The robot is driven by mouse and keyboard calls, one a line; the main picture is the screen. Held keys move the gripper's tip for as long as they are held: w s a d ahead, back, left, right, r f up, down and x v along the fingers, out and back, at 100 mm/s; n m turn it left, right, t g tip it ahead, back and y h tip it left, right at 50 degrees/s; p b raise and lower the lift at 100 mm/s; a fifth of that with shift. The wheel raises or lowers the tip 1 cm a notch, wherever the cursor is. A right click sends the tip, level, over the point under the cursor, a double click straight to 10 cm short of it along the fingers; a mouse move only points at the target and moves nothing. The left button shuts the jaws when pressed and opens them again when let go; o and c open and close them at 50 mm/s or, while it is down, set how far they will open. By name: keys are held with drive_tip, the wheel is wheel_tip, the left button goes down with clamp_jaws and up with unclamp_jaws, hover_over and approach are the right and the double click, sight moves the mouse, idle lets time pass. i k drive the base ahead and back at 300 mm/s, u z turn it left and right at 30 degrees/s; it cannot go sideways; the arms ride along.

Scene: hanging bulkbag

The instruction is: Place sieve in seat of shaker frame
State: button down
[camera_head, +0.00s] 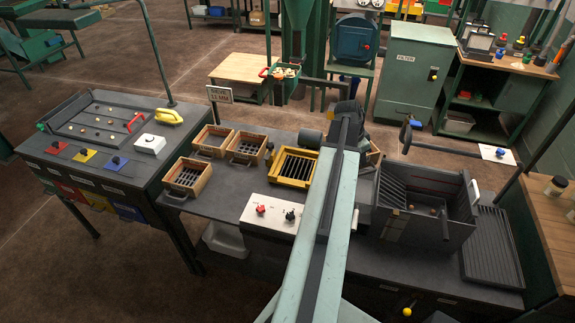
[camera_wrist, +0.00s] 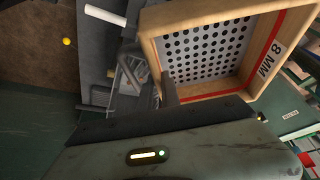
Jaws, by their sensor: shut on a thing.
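My gripper (camera_wrist: 170,92) is shut on the wooden sieve (camera_wrist: 148,42) in the wrist view. The sieve has a perforated metal plate, a red stripe and an "8 MM" label, and hangs tilted in that view. In the head view my arm hides the gripper and most of the held sieve; a bit of wood (camera_head: 374,154) shows just right of the arm. The yellow shaker frame (camera_head: 277,166) stands on the dark bench left of my arm, with dark bars across its seat. The held sieve is apart from it, to its right.
Several wooden sieves (camera_head: 186,177) sit on the bench left of the frame. A white control panel (camera_head: 272,213) with knobs is in front of it. A dark open bin (camera_head: 425,229) stands right of my arm. A sign on a post (camera_head: 219,94) rises behind the sieves.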

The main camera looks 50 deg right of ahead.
sight(296, 171)
drive_tip(key=i, duration=0.9)
drive_tip(key=z, duration=0.05)
